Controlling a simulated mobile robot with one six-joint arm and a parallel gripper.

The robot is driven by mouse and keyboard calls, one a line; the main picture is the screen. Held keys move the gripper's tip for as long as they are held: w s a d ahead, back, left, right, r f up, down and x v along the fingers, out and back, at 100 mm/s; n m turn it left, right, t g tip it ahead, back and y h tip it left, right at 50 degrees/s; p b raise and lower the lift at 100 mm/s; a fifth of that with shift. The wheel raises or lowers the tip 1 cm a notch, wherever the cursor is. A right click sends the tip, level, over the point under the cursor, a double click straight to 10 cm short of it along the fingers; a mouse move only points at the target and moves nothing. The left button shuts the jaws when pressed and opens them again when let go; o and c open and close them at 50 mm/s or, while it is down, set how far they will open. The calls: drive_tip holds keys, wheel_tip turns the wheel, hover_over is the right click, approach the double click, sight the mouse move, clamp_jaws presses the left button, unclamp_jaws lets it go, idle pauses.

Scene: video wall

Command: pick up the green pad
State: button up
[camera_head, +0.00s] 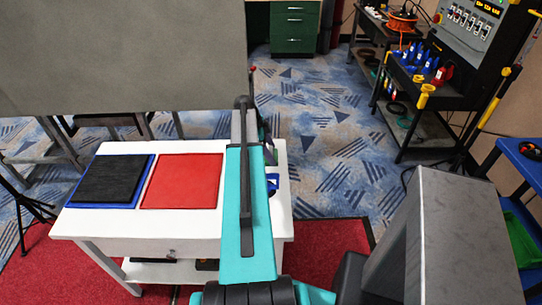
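I see no green pad on the white table (130,224); my arm hides the table's right part. A black pad (111,179) lies on a blue tray or mat (82,206) at the table's left. A red pad (182,181) lies to the right of it. A small blue piece shows just right of my arm and may belong to something behind it. My teal arm reaches up the middle of the picture, across the table's right side. I cannot make out my gripper's fingers at its far end.
A large grey panel (120,60) spans the upper left. A grey block-shaped pillar (470,240) stands at the lower right. A blue shelf (515,160) with a green object (524,242) is at the right edge. Patterned carpet (325,150) lies open beyond the table.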

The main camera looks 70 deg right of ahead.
sight(271, 150)
drive_tip(key=shift+c, duration=0.8)
drive_tip(key=shift+r, duration=0.1)
drive_tip(key=shift+r+b, duration=1.35)
drive_tip(key=shift+r, duration=3.55)
